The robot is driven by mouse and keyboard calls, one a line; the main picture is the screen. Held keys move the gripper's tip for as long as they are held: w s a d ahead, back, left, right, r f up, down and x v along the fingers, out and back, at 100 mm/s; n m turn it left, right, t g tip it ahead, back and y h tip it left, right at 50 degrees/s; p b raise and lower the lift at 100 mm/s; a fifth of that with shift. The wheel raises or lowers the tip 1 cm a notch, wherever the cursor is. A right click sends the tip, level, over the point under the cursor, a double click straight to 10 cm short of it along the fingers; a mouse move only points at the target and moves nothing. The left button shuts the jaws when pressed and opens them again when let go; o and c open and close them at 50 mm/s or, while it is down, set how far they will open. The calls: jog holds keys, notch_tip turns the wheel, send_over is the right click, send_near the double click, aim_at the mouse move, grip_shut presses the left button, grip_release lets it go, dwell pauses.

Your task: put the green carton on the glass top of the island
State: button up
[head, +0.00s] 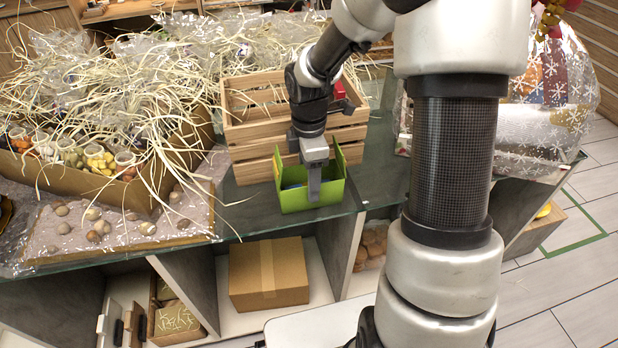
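The green carton (298,201) is an open-topped box with raised flaps. It is at the front part of the island's glass top (245,212), in front of a wooden crate. I cannot tell whether its base rests on the glass or is slightly above it. My gripper (314,188) points down at the carton, with one finger overlapping its near wall. The other finger is hidden, so I cannot tell whether the gripper is closed on the wall.
The slatted wooden crate (250,150) stands right behind the carton. A tray of pebbles (130,240) and a straw-filled box (75,185) are at the left. A cardboard box (268,275) sits on the shelf below. Some glass is bare right of the carton.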

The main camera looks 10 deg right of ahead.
jog(key=shift+f, duration=0.1)
jog(key=o, duration=1.2)
jog(key=shift+c, duration=0.2)
notch_tip(320, 180, up, 12)
jog(key=p, duration=0.2)
jog(key=shift+p, duration=0.35)
